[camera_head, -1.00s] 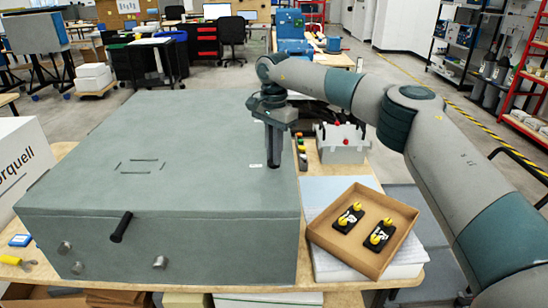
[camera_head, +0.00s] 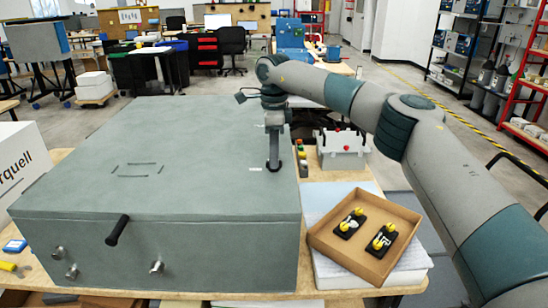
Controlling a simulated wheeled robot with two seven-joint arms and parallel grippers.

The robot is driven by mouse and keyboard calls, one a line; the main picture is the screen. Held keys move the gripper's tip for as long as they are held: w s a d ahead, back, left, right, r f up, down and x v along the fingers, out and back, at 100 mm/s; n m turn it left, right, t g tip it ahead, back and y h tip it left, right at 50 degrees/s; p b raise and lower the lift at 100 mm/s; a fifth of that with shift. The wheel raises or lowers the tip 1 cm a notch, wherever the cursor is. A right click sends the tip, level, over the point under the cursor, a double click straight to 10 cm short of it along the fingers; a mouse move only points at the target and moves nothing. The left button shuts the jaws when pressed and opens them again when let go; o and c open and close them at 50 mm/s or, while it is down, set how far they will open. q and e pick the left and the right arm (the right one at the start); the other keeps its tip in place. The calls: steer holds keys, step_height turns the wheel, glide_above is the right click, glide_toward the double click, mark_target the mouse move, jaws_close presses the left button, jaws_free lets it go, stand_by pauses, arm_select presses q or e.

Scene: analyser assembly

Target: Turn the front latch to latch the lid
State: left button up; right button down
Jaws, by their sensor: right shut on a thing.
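The grey-green analyser box (camera_head: 150,260) stands on the wooden bench, and its wide flat lid (camera_head: 175,195) lies closed on it. My right gripper (camera_head: 273,163) points straight down at the lid's right side, beside a small white label (camera_head: 256,169). A black handle (camera_head: 118,230) sticks out from the front edge of the lid. My left gripper is not in view.
An open cardboard tray (camera_head: 335,250) with two black parts with yellow knobs sits right of the box on white sheets (camera_head: 325,195). A grey case (camera_head: 342,148) stands behind it. Several metal knobs sit on the box front. The lid's middle is clear.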

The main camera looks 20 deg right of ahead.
steer(key=shift+r, duration=0.1)
stand_by(0.3)
steer(key=c, duration=1.8)
jaws_free()
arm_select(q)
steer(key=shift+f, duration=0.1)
arm_select(e)
steer(key=shift+r, duration=0.1)
